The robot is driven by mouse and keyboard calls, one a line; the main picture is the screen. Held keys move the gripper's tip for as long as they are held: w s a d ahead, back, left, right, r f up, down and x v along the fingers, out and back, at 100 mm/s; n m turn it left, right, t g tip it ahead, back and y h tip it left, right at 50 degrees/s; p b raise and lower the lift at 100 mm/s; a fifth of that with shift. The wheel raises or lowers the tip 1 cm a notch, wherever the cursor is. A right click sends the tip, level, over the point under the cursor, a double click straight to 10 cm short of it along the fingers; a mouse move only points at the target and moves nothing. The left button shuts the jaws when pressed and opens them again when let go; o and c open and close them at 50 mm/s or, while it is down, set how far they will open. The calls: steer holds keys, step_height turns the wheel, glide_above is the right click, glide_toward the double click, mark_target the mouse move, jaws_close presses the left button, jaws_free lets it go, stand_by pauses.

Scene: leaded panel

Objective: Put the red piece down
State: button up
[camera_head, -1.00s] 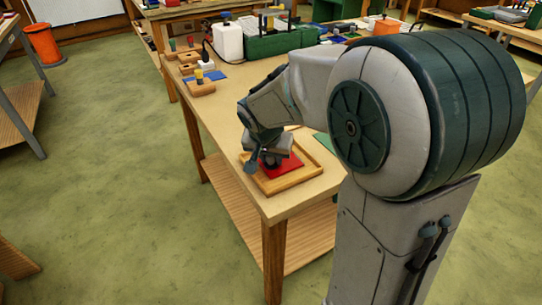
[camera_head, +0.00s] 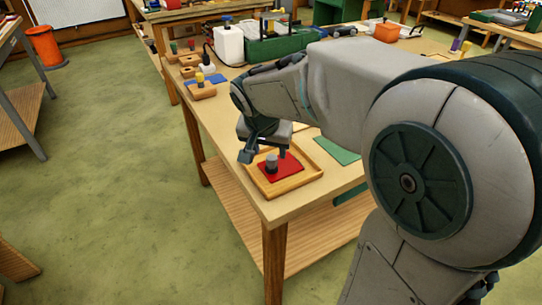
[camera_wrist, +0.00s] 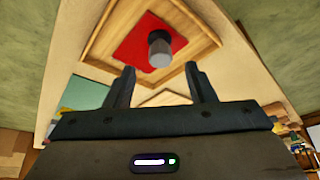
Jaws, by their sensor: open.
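The red piece (camera_head: 290,168) lies flat inside a wooden tray (camera_head: 300,182) at the table's near corner. A grey knob with a dark base (camera_head: 271,163) stands on the red piece. In the wrist view the red piece (camera_wrist: 134,40) lies beyond my fingertips, with the grey knob (camera_wrist: 160,49) on it and the tray rim (camera_wrist: 205,48) around it. My gripper (camera_head: 264,155) is open and empty, just above and behind the knob. Its two fingers also show apart in the wrist view (camera_wrist: 160,80), with the knob clear of them.
A green sheet (camera_head: 336,150) lies on the table right of the tray. Wooden blocks with coloured knobs (camera_head: 201,88), a white bottle (camera_head: 229,44) and a green box (camera_head: 282,44) stand farther back. Bare tabletop lies left of my gripper.

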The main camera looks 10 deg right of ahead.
steer(key=d+v, duration=0.1)
steer(key=v, duration=0.4)
steer(key=s+d+f+n+y, duration=0.1)
steer(key=s+f+n, duration=0.1)
steer(key=s, duration=0.6)
steer(key=s+d+f+n+g+y, duration=0.1)
steer(key=s+d+f+n, duration=0.1)
steer(key=s+f, duration=0.3)
steer(key=s+n, duration=0.1)
steer(key=s, duration=0.2)
steer(key=shift+d, duration=0.2)
steer(key=shift+d, duration=0.1)
